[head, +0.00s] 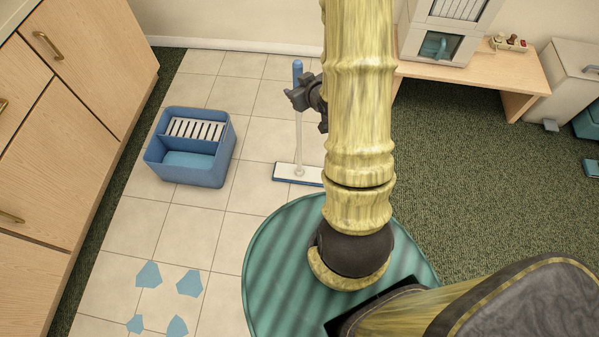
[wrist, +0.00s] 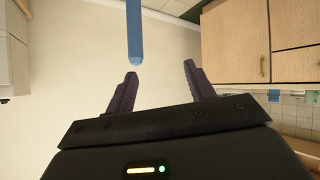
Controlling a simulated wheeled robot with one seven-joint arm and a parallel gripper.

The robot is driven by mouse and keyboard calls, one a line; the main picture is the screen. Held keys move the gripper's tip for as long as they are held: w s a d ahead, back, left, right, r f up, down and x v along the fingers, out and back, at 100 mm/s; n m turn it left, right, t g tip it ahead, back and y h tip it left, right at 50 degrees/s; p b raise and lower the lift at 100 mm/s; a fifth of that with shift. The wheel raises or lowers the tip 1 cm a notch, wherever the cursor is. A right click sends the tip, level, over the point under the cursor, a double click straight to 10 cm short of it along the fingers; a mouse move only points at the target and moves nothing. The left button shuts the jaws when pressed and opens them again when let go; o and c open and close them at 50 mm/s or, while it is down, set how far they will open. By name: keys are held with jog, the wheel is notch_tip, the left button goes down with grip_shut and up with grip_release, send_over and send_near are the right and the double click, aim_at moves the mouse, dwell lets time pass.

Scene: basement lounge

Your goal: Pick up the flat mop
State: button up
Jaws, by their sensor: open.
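The flat mop (head: 299,130) stands upright on the tiled floor in the head view. It has a blue grip at the top, a pale thin pole and a flat white head with a blue edge; my arm hides the head's right end. My gripper (head: 296,92) is beside the upper pole, just below the blue grip in the picture. In the wrist view the open gripper (wrist: 160,72) has nothing between its fingers. The mop's blue grip (wrist: 135,30) shows past the fingertips, nearer the left finger. I cannot tell whether it touches.
A blue mop bucket (head: 190,172) with a white wringer grate stands left of the mop. Wooden cabinets (head: 75,110) line the left side. A low wooden bench (head: 480,75) stands at the back right. Blue patches (head: 148,274) lie on the front tiles. Tiles between bucket and mop are clear.

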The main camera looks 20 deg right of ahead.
jog(key=s+d+f+m+t+b, duration=0.1)
jog(key=s+d+f+t+b, duration=0.1)
jog(key=f+b, duration=0.3)
jog(key=s+d+f+m+t+b, duration=0.1)
jog(key=s+d+f+t+b, duration=0.1)
jog(key=f+t+b, duration=0.3)
notch_tip(320, 180, down, 2)
jog(key=shift+d+f+b, duration=0.2)
jog(key=shift+d+b, duration=0.15)
jog(key=shift+d, duration=0.5)
jog(key=w+b, duration=0.1)
jog(key=w, duration=1.1)
jog(key=shift+b, duration=0.35)
jog(key=shift+w+d, duration=0.1)
jog(key=shift+w+a+r+b, duration=0.1)
jog(key=shift+w+r+b, duration=0.1)
jog(key=shift+w, duration=1.15)
jog(key=shift+w+a+r+b, duration=0.1)
jog(key=shift+w+b, duration=0.05)
jog(key=shift+w, duration=1.15)
